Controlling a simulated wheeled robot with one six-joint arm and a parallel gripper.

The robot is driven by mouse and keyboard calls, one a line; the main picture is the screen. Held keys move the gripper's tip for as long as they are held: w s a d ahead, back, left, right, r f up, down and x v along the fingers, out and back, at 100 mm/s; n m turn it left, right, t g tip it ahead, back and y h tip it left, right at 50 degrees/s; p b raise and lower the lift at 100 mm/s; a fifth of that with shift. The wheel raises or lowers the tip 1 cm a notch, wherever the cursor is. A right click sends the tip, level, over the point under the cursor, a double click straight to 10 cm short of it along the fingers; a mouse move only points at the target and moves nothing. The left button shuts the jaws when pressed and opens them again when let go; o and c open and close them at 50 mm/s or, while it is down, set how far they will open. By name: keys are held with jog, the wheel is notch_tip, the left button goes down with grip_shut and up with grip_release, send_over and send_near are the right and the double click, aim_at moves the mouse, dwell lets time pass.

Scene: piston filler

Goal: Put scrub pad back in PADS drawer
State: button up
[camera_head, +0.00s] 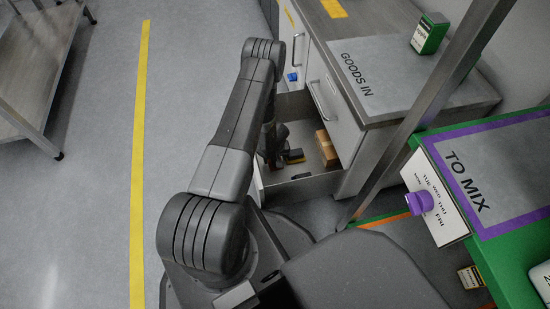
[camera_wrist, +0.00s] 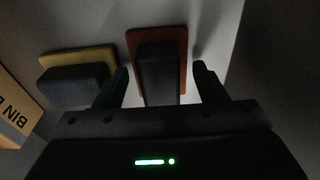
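An open drawer (camera_head: 300,188) sticks out of the grey cabinet below the counter in the head view; no PADS label is readable on it. In the wrist view, an orange-red pad with a dark grip block (camera_wrist: 158,75) lies between my gripper's fingers (camera_wrist: 160,85). The fingers are apart, with a gap on both sides of the block. A yellow pad with a dark block (camera_wrist: 78,75) lies to its left, and shows in the drawer in the head view (camera_head: 293,156). I cannot tell which is the scrub pad. My gripper is mostly hidden behind my arm in the head view.
A brown box (camera_head: 327,148) stands in the drawer's right part; a box with printed letters (camera_wrist: 14,110) shows at the wrist view's left edge. The GOODS IN counter (camera_head: 390,85) lies above. A slanted metal post (camera_head: 425,105) stands right of the drawer.

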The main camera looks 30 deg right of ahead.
jog(key=shift+r, duration=0.1)
notch_tip(320, 180, up, 12)
jog(key=s+p, duration=0.1)
jog(key=p, duration=0.3)
jog(key=shift+s+a, duration=0.15)
jog(key=shift+a, duration=0.1)
jog(key=shift+r, duration=0.1)
jog(key=shift+c, duration=0.3)
dwell(0.8)
